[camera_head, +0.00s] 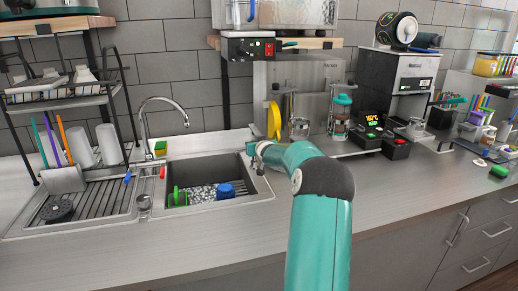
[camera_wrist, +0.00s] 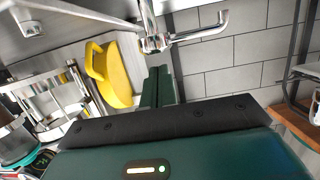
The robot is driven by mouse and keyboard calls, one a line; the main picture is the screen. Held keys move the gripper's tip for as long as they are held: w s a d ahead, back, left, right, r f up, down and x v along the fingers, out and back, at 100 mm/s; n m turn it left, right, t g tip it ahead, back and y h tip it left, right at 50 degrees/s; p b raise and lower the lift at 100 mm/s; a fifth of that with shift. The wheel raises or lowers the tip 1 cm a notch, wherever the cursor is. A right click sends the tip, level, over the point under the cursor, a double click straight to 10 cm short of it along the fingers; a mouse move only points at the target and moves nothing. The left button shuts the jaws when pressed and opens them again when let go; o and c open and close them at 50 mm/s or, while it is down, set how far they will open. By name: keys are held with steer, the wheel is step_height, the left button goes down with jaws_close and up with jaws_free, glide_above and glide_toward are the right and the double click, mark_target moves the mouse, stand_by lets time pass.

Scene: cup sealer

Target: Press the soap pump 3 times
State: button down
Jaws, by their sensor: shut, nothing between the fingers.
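The soap pump (camera_wrist: 155,42) is a chrome stem with a curved spout. It shows at the top of the wrist view, which looks upside down. In the head view it is mostly hidden by my gripper (camera_head: 256,150) at the sink's back right corner, and I cannot make out its shape there. In the wrist view my gripper (camera_wrist: 161,72) has its green fingers together and empty. The fingertips are close to the pump's head; I cannot tell whether they touch it.
The sink (camera_head: 205,190) is left of my gripper, holding a green item and a blue cup (camera_head: 225,190). A chrome faucet (camera_head: 160,103) stands behind it. A yellow item (camera_head: 273,120) and metal pitcher (camera_head: 299,127) stand beyond my gripper. The front counter (camera_head: 230,235) is clear.

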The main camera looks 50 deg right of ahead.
steer(key=r+v, duration=0.1)
steer(key=v, duration=0.9)
stand_by(0.8)
steer(key=s+a+r+n+g+y, duration=0.1)
steer(key=a+r+g, duration=0.1)
steer(key=a, duration=1.2)
steer(key=s+a+r+n+g+y, duration=0.1)
steer(key=s+a+r+n, duration=0.1)
steer(key=a, duration=1.1)
steer(key=s+a+f+n+g+y, duration=0.1)
steer(key=s+a+f+g+y, duration=0.1)
steer(key=s+a, duration=1)
steer(key=s+a+f+n+g+y, duration=0.2)
steer(key=s+a+f+y, duration=0.1)
steer(key=s+a, duration=0.8)
steer(key=shift+s+a+g+y, duration=0.3)
steer(key=shift+s+a, duration=0.1)
steer(key=shift+s, duration=0.25)
